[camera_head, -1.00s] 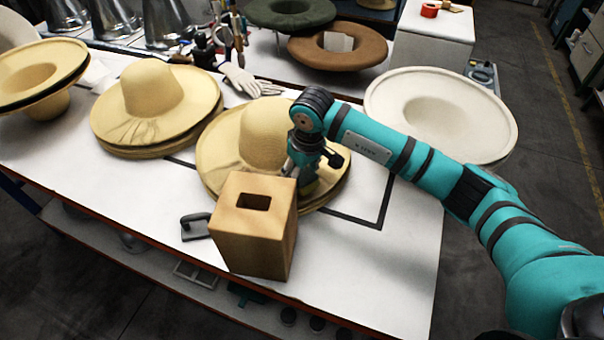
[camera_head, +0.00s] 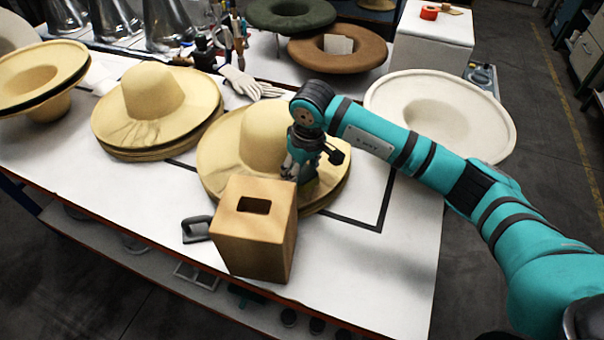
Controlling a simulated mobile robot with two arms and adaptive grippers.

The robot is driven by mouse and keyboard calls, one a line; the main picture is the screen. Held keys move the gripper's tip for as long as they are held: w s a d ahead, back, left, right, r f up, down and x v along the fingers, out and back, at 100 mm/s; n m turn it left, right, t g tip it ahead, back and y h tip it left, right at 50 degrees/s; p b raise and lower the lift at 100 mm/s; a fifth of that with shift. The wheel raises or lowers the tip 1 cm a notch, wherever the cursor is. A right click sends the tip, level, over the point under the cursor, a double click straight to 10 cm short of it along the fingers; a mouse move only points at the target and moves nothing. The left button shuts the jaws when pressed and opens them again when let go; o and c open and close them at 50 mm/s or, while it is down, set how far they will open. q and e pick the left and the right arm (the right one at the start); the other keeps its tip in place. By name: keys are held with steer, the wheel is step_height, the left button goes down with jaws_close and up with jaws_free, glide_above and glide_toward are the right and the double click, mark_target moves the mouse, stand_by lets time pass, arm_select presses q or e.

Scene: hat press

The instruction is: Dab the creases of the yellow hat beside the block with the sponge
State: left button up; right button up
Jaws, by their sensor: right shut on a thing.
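The yellow hat (camera_head: 228,153) lies on a stack of hats behind the wooden block (camera_head: 256,235), which has a slot in its top and hides the near part of the brim. My right gripper (camera_head: 303,180) is over the right side of that hat's brim, pointing down. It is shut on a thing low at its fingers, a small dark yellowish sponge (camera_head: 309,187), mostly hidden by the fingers. I cannot tell whether the sponge touches the brim. My left gripper is not in view.
Another straw hat stack with a creased brim (camera_head: 150,105) stands to the left. A grey-handled tool (camera_head: 196,229) lies left of the block. White gloves (camera_head: 248,84) lie behind. A large white hat (camera_head: 440,112) is at the right. The table's front right is clear.

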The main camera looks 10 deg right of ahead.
step_height(320, 180, up, 12)
steer(key=p, duration=0.4)
stand_by(0.6)
steer(key=shift+f, duration=0.15)
stand_by(0.5)
